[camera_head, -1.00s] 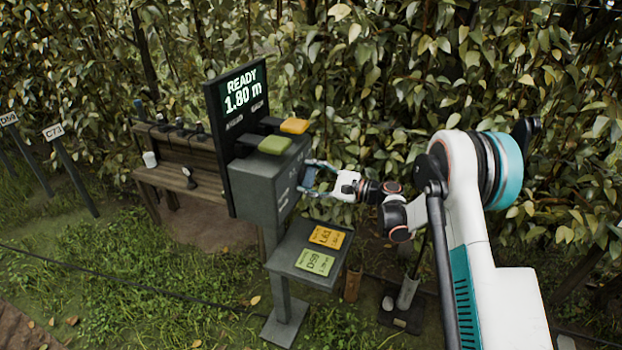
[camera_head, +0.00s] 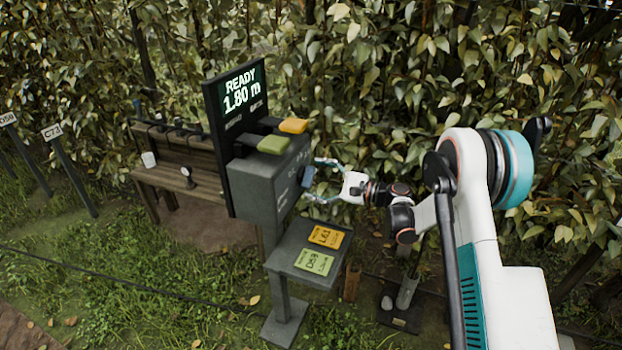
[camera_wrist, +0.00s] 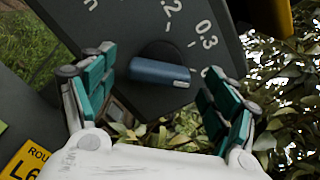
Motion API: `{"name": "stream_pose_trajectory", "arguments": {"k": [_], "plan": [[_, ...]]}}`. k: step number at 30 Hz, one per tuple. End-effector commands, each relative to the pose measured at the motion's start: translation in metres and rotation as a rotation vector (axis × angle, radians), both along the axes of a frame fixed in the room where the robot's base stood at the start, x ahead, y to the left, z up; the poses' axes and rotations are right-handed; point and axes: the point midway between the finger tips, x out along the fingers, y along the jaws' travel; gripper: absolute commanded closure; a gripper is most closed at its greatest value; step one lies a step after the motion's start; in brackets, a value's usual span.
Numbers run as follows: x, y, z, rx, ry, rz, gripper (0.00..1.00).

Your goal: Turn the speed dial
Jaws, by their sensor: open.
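The speed dial is a blue bar-shaped knob (camera_wrist: 160,72) on a dark round base, set in the face of a grey control box (camera_head: 268,190). White marks including "0.3" and "2" are printed around it in the wrist view. In the head view the knob (camera_head: 309,177) sits on the box's right face. My gripper (camera_wrist: 160,92) is open, its teal-padded fingers apart on either side of the knob, and I see no contact. In the head view my gripper (camera_head: 322,180) faces the knob from the right. The exact gap to the knob is hard to tell.
A screen (camera_head: 240,95) reads "READY 1.80 m". Green (camera_head: 274,145) and yellow (camera_head: 293,125) paddles top the box. A shelf (camera_head: 290,266) below holds yellow and green cards. A wooden bench (camera_head: 185,183) stands left. Dense foliage lies behind.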

Motion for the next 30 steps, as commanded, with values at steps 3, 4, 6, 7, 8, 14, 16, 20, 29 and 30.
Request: {"name": "stream_pose_trajectory", "arguments": {"k": [3,4,6,7,8,14,16,20,29,30], "plan": [[-0.008,-0.025,0.0,0.0,0.0,-0.004,0.2],[-0.01,-0.032,0.0,0.0,0.0,-0.004,0.2],[-0.015,-0.045,0.0,-0.001,0.0,-0.004,0.2],[-0.017,-0.051,0.0,0.0,0.0,-0.004,0.2],[-0.019,-0.056,0.0,-0.001,0.0,-0.004,0.2],[-0.029,-0.081,0.0,0.0,0.0,-0.001,0.2],[-0.03,-0.086,0.0,-0.001,0.0,-0.002,0.2],[-0.032,-0.09,0.0,-0.001,0.0,-0.001,0.2],[-0.032,-0.089,0.001,-0.002,0.0,-0.001,0.2],[-0.033,-0.089,0.003,-0.009,-0.002,-0.002,0.2]]}}
